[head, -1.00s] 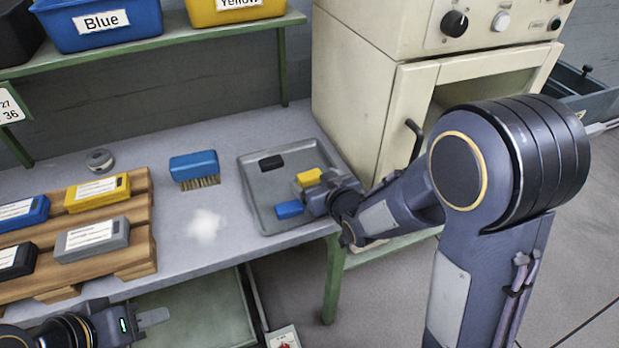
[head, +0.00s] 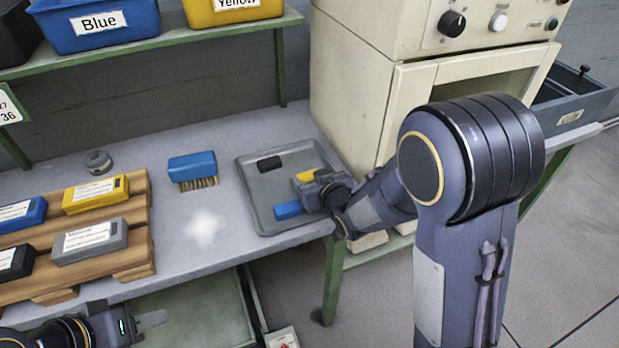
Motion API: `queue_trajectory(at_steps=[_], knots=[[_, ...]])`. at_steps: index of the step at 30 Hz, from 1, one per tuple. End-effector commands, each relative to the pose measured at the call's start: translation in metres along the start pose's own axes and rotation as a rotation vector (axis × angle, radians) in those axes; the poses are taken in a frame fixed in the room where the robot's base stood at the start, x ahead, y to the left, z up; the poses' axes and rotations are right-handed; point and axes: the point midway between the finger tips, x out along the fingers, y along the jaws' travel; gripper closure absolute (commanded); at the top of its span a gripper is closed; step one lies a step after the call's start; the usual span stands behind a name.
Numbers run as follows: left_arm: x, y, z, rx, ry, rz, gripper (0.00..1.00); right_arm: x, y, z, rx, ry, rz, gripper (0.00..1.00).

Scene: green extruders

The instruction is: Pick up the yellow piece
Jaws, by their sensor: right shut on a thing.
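The yellow piece (head: 306,175) is in the grey tray (head: 262,195) on the workbench, partly hidden by my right gripper (head: 303,186). The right gripper reaches in from the right and is shut on the yellow piece, low over the tray. A blue piece (head: 287,210) lies close by at the tray's front, and a black piece (head: 269,164) lies at its back. My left gripper (head: 150,319) is at the lower left, away from the tray; its jaw gap is not clear.
A blue brush (head: 193,168) lies left of the tray. A wooden pallet (head: 138,259) bears several coloured boxes. The cream machine (head: 352,95) stands close behind and right of the tray. Blue (head: 97,25) and yellow (head: 234,10) bins sit on the shelf above.

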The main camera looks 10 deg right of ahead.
Motion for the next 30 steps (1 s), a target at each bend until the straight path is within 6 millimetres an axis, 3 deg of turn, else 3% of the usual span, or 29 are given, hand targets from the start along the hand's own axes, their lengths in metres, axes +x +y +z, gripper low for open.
queue_trajectory(at_steps=[5, 11, 19, 24, 30], knots=[[-0.002, 0.001, -0.001, 0.000, 0.000, 0.000, 0.64, -0.002, 0.000, -0.007, 0.000, 0.002, 0.000, 0.68], [-0.009, 0.004, -0.004, 0.000, 0.000, 0.000, 0.64, -0.014, 0.000, -0.036, 0.002, 0.008, -0.002, 0.68], [-0.035, 0.016, -0.018, 0.000, 0.000, 0.000, 0.64, -0.090, -0.009, -0.076, 0.006, 0.006, -0.008, 0.68], [-0.053, 0.024, -0.027, 0.000, 0.000, 0.000, 0.64, -0.135, -0.014, -0.073, 0.003, 0.001, -0.005, 0.68], [-0.068, 0.031, -0.035, 0.000, 0.000, 0.000, 0.64, -0.167, -0.018, -0.071, 0.002, 0.000, -0.002, 0.68]])
